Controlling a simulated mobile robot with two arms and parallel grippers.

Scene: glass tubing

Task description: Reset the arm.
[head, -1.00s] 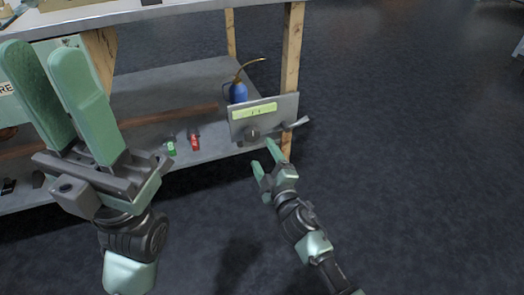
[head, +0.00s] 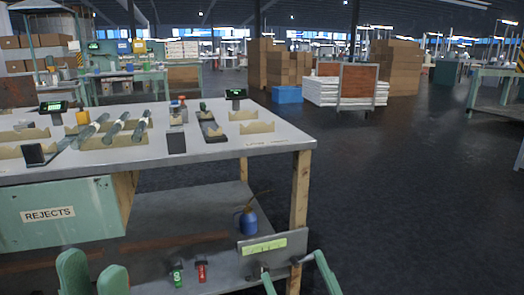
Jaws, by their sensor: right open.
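In the head view, the green fingertips of my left gripper (head: 93,272) show at the bottom left, side by side with a small gap and nothing visible between them. My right gripper (head: 292,266) is at the bottom, right of centre. Its thin green fingers are spread wide, in front of the grey panel with a yellow-green label (head: 264,246) by the bench's front leg. It is open, and I see nothing held in it. Most of both arms lies below the picture.
The workbench (head: 225,152) carries glass tubes (head: 118,127) in cradles. Its lower shelf (head: 180,212) holds a blue oil can (head: 249,222), a green item (head: 177,275) and a red item (head: 202,271). A REJECTS bin (head: 62,208) hangs at left. Open floor (head: 420,210) lies right.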

